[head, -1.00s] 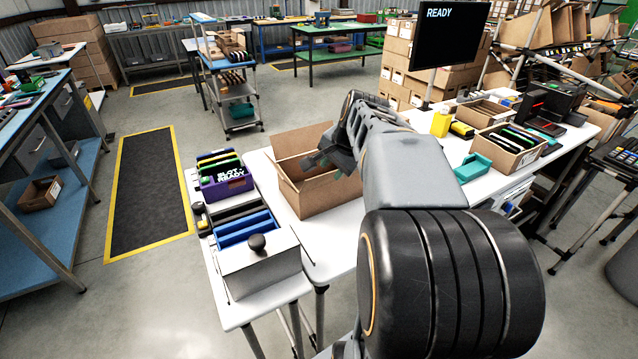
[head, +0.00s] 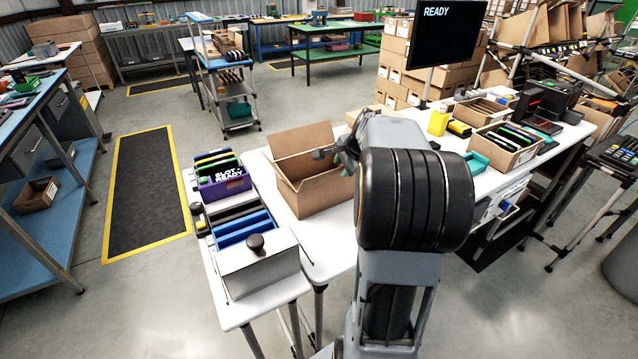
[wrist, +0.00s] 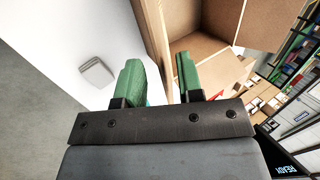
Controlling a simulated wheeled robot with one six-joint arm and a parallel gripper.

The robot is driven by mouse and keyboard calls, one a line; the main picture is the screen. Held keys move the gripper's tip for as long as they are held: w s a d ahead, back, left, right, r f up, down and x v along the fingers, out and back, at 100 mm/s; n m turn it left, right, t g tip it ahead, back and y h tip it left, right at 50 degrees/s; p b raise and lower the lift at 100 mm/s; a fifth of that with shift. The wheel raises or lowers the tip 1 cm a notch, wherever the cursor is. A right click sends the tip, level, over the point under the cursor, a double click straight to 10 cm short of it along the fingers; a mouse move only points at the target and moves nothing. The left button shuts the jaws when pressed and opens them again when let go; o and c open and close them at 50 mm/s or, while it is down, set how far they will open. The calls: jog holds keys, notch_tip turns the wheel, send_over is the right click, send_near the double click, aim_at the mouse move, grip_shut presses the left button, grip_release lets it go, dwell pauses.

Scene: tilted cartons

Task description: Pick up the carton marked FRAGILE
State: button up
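An open brown carton (head: 322,196) stands on the white table, its back flap raised. I see no FRAGILE marking on its visible faces. My gripper (head: 332,160) is at the carton's right end, near its rim. In the wrist view, my gripper (wrist: 158,64) has its two green fingers apart. One wall of the carton (wrist: 153,30) runs through the gap between them, with the carton's inside to the right. I cannot tell how far down the fingers reach or whether they touch the wall. My arm hides the carton's right side in the head view.
A purple bin (head: 226,184) reading "SLOT READY" and a box with blue dividers (head: 243,234) and a black knob stand left of the carton. On the right, the table holds a teal tray (head: 475,163), an open box (head: 498,156) and a READY screen (head: 447,38).

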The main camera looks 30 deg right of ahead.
jog(key=shift+x, duration=2.2)
jog(key=shift+a+r, duration=0.1)
jog(key=shift+c, duration=0.4)
grip_shut()
